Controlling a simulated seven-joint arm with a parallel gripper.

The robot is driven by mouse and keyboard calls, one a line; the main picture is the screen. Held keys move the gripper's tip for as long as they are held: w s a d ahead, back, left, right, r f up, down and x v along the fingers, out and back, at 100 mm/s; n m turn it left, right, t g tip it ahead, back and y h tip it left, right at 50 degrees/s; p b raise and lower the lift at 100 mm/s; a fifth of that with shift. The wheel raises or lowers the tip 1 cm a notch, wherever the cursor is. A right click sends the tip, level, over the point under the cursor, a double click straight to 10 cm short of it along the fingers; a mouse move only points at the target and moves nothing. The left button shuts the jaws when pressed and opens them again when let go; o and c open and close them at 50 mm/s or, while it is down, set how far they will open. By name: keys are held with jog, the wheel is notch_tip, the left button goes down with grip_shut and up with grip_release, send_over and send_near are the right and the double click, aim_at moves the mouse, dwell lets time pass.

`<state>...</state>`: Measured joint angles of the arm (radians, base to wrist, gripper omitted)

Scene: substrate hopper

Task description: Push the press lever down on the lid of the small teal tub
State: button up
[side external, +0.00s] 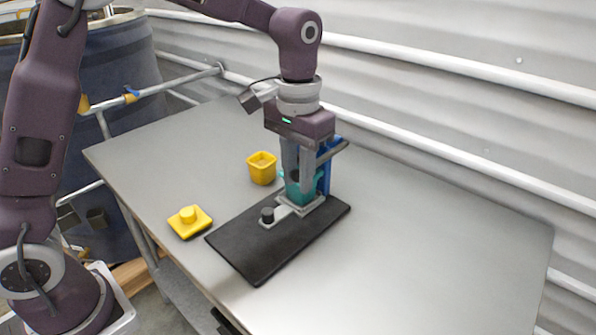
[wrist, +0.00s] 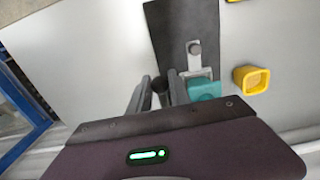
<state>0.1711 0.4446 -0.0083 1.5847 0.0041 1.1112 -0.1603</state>
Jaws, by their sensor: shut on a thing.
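The small teal tub (side external: 293,190) stands on a grey fixture plate at the far end of a black board. It also shows in the wrist view (wrist: 206,89), just right of my fingers. A blue upright (side external: 325,168) stands behind it, with a dark bar, seemingly the press lever (side external: 337,149), sloping up to the right at its top. My gripper (side external: 301,200) points down in front of the tub and partly hides it. In the wrist view my gripper (wrist: 159,93) is shut on a dark round-ended piece, seemingly the lever's handle. The lid is hidden.
The black board (side external: 262,252) carries a black knob (side external: 267,214) in front of the tub. A yellow tub (side external: 262,169) and a yellow lid-like piece with a knob (side external: 189,220) lie to the left. The grey table (side external: 440,240) is clear at right. A corrugated wall with rails stands behind.

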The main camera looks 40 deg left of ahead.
jog(key=shift+r, duration=0.25)
dwell(1.0)
jog(key=o, duration=0.7)
